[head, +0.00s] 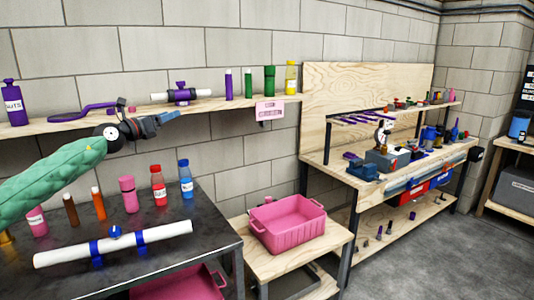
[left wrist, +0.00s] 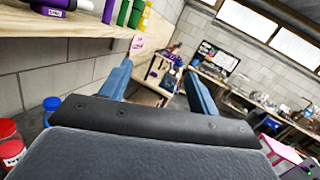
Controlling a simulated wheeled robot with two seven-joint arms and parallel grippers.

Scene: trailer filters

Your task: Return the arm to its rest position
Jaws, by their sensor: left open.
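My left gripper (head: 162,119) shows in the head view, with its green-sleeved arm coming in from the left. It hangs in front of the wall shelf's edge, above the dark table. In the left wrist view its two blue fingers (left wrist: 158,90) stand wide apart with nothing between them. The gripper is open and empty. My right gripper is in neither view.
The wall shelf (head: 222,104) holds bottles and a purple-clamped white tube close behind the gripper. The dark table (head: 205,232) below carries several bottles and a white filter tube (head: 115,243). A pink bin (head: 287,225) sits on a low wooden table. A workbench stands right.

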